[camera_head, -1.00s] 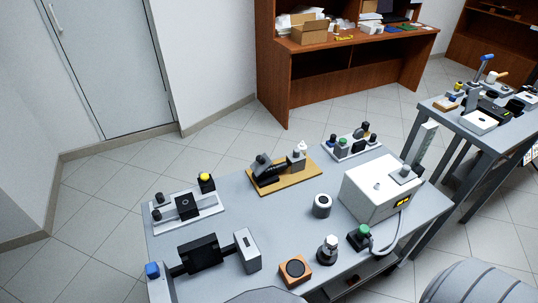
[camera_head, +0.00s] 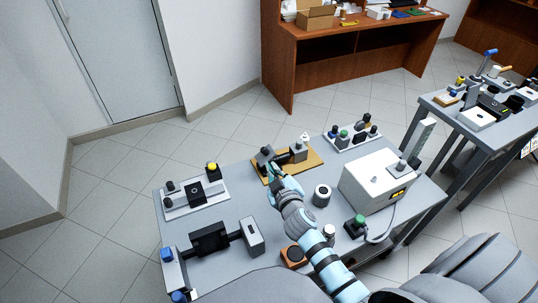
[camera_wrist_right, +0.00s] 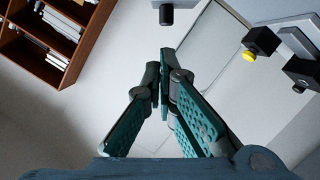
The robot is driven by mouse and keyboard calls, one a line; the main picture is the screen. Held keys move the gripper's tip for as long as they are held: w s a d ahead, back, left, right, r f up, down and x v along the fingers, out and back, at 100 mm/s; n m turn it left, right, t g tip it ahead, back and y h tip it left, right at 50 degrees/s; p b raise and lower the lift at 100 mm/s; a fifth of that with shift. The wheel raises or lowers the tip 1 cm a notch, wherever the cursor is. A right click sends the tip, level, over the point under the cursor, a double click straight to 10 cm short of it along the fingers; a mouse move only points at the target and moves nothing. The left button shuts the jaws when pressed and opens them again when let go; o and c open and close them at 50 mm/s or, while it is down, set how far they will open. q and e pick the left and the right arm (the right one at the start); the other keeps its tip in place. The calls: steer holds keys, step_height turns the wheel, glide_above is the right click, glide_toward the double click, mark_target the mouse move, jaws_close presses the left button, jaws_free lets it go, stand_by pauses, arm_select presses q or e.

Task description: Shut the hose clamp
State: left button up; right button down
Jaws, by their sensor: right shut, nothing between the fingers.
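A pale curved hose (camera_head: 384,236) runs from the white box (camera_head: 378,182) down to a small black block with a green knob (camera_head: 355,226) at the table's right front. This block may be the hose clamp; I cannot tell whether it is open or shut. My left gripper is not in view.
A black device (camera_head: 268,156) stands on the wooden board. A plate with a yellow knob (camera_head: 211,168) is at the left, a black cylinder unit (camera_head: 210,238) in front. A white round part (camera_head: 322,194) and an orange block (camera_head: 293,256) flank my right arm.

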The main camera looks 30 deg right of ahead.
mark_target(267, 149)
steer(key=b+x, duration=0.2)
steer(key=x, duration=0.1)
steer(key=f+b+x, duration=0.1)
steer(key=b+x, duration=0.1)
steer(key=x, duration=0.2)
steer(key=f+b+x, duration=0.1)
steer(key=b+x, duration=0.1)
steer(key=x, duration=0.2)
steer(key=shift+s+d, duration=0.15)
steer(key=shift+d, duration=0.15)
steer(key=shift+s+d+f, duration=0.1)
steer(key=shift+d+f, duration=0.2)
steer(key=shift+d, duration=0.05)
steer(key=shift+d, duration=0.1)
